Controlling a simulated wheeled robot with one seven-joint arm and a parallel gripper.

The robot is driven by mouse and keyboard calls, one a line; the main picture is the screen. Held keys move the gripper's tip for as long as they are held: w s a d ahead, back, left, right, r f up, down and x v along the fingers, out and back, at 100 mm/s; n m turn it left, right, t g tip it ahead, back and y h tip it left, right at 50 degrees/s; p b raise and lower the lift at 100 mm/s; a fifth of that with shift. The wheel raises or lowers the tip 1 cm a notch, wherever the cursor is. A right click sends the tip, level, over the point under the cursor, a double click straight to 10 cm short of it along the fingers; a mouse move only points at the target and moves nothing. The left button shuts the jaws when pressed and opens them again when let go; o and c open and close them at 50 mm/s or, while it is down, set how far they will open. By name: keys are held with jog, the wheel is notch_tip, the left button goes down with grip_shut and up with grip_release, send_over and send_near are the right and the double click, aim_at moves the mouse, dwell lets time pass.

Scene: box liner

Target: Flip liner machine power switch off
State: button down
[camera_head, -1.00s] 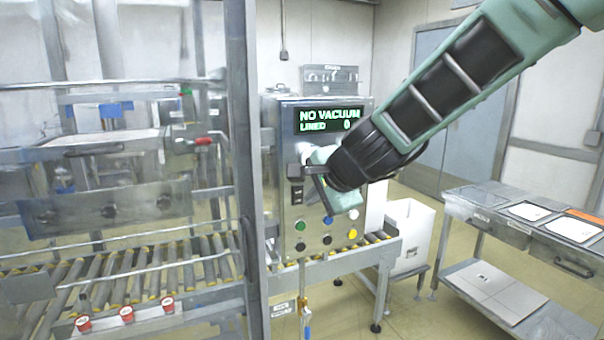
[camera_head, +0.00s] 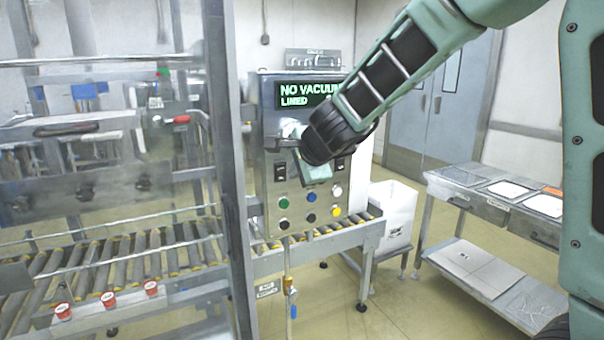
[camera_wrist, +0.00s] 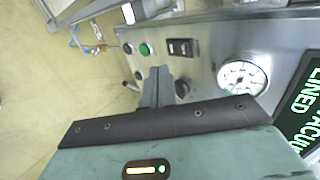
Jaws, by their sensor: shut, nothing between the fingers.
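The liner machine's control box (camera_head: 262,205) stands in the middle of the head view, its display (camera_head: 296,95) reading "NO VACUUM" and "LINED". A black rocker switch (camera_head: 280,172) sits on the left of its front, above the green button (camera_head: 284,203). A second dark switch (camera_head: 340,164) is partly hidden by my gripper. My gripper (camera_head: 272,144) is shut and empty, in front of the panel, just above the left switch. In the wrist view my closed fingers (camera_wrist: 158,80) are apart from a black switch (camera_wrist: 183,47). I cannot read the switch labels or positions.
A roller conveyor (camera_head: 120,265) and a clear-panelled frame with a grey post (camera_head: 226,150) stand left of the box. Red buttons (camera_head: 108,299) line the conveyor's front. A white bin (camera_head: 390,215) and a steel table (camera_head: 470,190) are at right. Open floor lies between.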

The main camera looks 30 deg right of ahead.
aim_at(279, 170)
jog(key=shift+w+f+p, duration=0.2)
jog(key=shift+w+p, duration=0.05)
jog(key=shift+w, duration=0.8)
jog(key=shift+w+f+p, duration=0.2)
jog(key=shift+w+f, duration=0.05)
jog(key=shift+w, duration=0.8)
jog(key=shift+w+f+p, duration=0.2)
jog(key=shift+w+p, duration=0.05)
jog(key=shift+w, duration=0.8)
jog(key=shift+w+r+p, duration=0.15)
jog(key=shift+w+p, duration=0.15)
jog(key=shift+p, duration=0.1)
